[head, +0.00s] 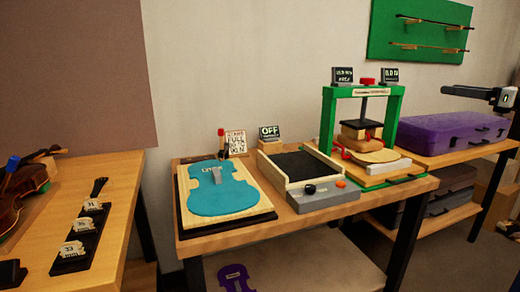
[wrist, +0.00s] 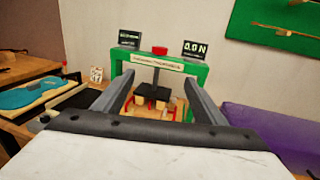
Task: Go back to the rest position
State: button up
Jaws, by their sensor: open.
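My gripper (head: 448,92) reaches in from the right edge of the head view, above the purple case, with nothing in it. In the wrist view my gripper (wrist: 158,76) shows two grey fingers spread wide apart, open and empty. Beyond them stands the green press (wrist: 203,78), apart from the fingers. In the head view the press (head: 328,120) stands left of my gripper, with a black plate and wooden blocks under its screw. No rest mark or stand for the arm shows.
The purple case (head: 450,138) lies below my gripper on the right table. The middle table holds a black-topped box (head: 300,165) and a blue violin-shaped plate (head: 222,190). A violin (head: 22,195) lies on the left bench. A green board (head: 420,30) hangs on the wall.

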jog(key=s+a+f+n+g, duration=0.2)
jog(key=a+f+n, duration=0.15)
jog(key=a, duration=0.35)
jog(key=s+a+f+n+g+h, duration=0.1)
jog(key=s+a+f+n+g, duration=0.1)
jog(key=a+f, duration=0.35)
jog(key=s+a+f+n+g, duration=0.2)
jog(key=a+f, duration=0.1)
jog(key=a, duration=0.6)
jog(key=s+a+f+n+g+h, duration=0.3)
jog(key=s+a+f+n, duration=0.4)
jog(key=s+a+f, duration=0.35)
jog(key=s+f+n+g+h, duration=0.1)
jog(key=s+f+n+h, duration=0.4)
jog(key=s+f+n, duration=1)
jog(key=s+f, duration=0.1)
jog(key=s, duration=0.3)
jog(key=shift+s+f+h, duration=0.3)
jog(key=shift+s+f, duration=0.05)
jog(key=shift+s, duration=0.05)
